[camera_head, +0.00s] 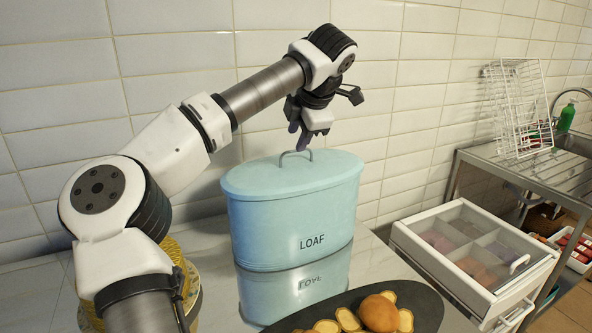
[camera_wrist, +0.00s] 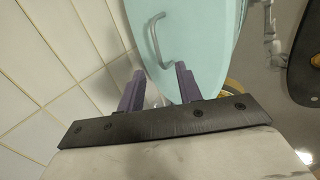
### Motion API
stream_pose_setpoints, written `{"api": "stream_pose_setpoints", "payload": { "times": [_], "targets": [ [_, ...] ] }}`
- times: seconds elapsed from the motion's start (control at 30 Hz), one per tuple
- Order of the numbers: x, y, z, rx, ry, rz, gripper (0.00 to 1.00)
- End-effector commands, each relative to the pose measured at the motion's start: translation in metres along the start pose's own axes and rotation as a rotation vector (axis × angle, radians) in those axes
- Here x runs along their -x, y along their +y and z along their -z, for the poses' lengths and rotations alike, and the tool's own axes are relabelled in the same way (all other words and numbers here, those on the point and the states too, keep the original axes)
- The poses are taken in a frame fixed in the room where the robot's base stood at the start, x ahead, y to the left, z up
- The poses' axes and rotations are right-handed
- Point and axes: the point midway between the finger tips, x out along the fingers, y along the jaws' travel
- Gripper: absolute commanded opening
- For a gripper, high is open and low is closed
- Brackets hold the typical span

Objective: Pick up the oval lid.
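The oval lid (camera_head: 250,179) is pale blue with a thin metal loop handle (camera_head: 296,157). It sits on a matching oval tin (camera_head: 290,230) marked LOAF, on the counter. My gripper (camera_head: 303,140) is just above the lid, near the handle, and does not hold it. In the wrist view the two purple fingers (camera_wrist: 160,80) stand apart with nothing between them. There the lid (camera_wrist: 205,30) lies beyond the fingertips, and its handle (camera_wrist: 157,42) is just past them, clear of both.
A dark plate (camera_head: 425,303) with potatoes (camera_head: 379,312) stands in front of the tin. A white tiled wall (camera_head: 180,60) is close behind. A divided drawer box (camera_head: 475,245) stands at right. A wire rack (camera_head: 520,110) is on the metal drainboard (camera_head: 520,172).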

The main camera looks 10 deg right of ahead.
Motion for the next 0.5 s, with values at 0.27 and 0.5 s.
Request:
{"api": "stream_pose_setpoints", "payload": {
  "times": [0.27,0.5],
  "targets": [
    [-0.025,0.002,-0.002,-0.001,-0.001,0.004,0.35],
    [-0.055,0.001,-0.002,-0.001,-0.002,0.001,0.35]
  ]
}}
